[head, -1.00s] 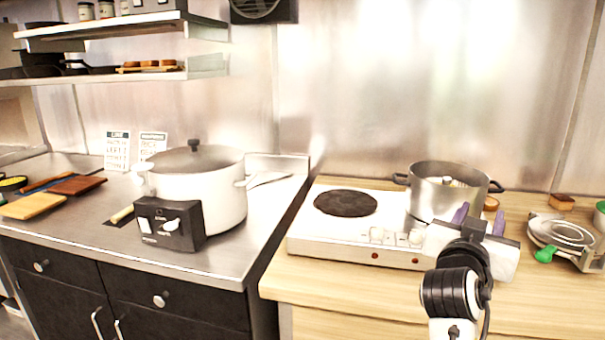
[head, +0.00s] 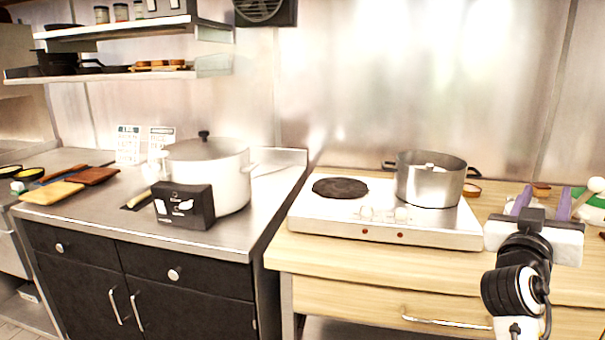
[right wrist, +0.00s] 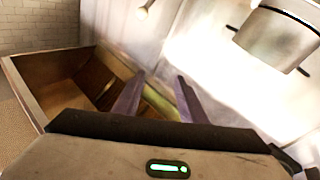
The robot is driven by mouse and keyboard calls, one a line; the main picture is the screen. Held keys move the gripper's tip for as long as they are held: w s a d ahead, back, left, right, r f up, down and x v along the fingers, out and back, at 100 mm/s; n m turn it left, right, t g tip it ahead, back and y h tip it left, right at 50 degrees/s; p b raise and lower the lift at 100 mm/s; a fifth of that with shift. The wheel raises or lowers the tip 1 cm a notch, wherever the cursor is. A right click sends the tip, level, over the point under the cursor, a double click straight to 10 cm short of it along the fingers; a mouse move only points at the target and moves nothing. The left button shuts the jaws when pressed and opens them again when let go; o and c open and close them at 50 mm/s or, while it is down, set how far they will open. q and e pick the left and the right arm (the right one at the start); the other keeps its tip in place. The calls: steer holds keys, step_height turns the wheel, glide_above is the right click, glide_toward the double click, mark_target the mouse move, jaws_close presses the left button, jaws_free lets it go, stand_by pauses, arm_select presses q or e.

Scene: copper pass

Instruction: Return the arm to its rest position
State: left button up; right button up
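My right gripper (head: 543,203) is at the right of the head view, raised in front of the wooden counter's right end. Its two purple fingers stand apart with nothing between them. In the right wrist view the fingers (right wrist: 156,98) are also spread and empty. The gripper is clear of the steel pot (head: 430,182), which sits on the right side of the white hot plate (head: 385,228). My left gripper is not in the head view.
A white cooker (head: 205,165) with a black control box (head: 183,206) stands on the steel counter at left, near several boards (head: 52,193). A green and white item (head: 592,203) is behind my right gripper. The wooden counter's front strip (head: 350,262) is clear.

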steer(key=s+d+r+n+t+h, duration=0.1)
steer(key=s+d+r+n+h, duration=0.35)
steer(key=d+r, duration=0.7)
steer(key=w+a+f+n+t+y, duration=0.1)
steer(key=w+a+f+n+y, duration=0.3)
steer(key=f, duration=0.7)
steer(key=s+a+f+n+t+y, duration=0.15)
steer(key=f+y, duration=0.35)
steer(key=f, duration=0.6)
steer(key=s+a+f+n+g+y, duration=0.1)
steer(key=s+a+f+g+y, duration=0.15)
steer(key=f, duration=0.65)
steer(key=s+a+f+n+g+y, duration=0.1)
steer(key=a+f+n+y, duration=0.2)
steer(key=f, duration=0.6)
steer(key=s+a+f+g+y, duration=0.2)
steer(key=s+a+f, duration=0.3)
steer(key=s+f, duration=0.3)
steer(key=s+a+f+m+g+y, duration=0.15)
steer(key=s+a+f, duration=0.25)
steer(key=s+f, duration=0.45)
steer(key=s+a+f+n+g+y, duration=0.1)
steer(key=s+a+f+g+y, duration=0.15)
steer(key=s+a+f, duration=0.4)
steer(key=s+a+m, duration=0.1)
steer(key=a+m, duration=0.4)
steer(key=a, duration=0.6)
steer(key=shift+s+y, duration=0.35)
steer(key=shift+y, duration=0.05)
steer(key=shift+f, duration=0.1)
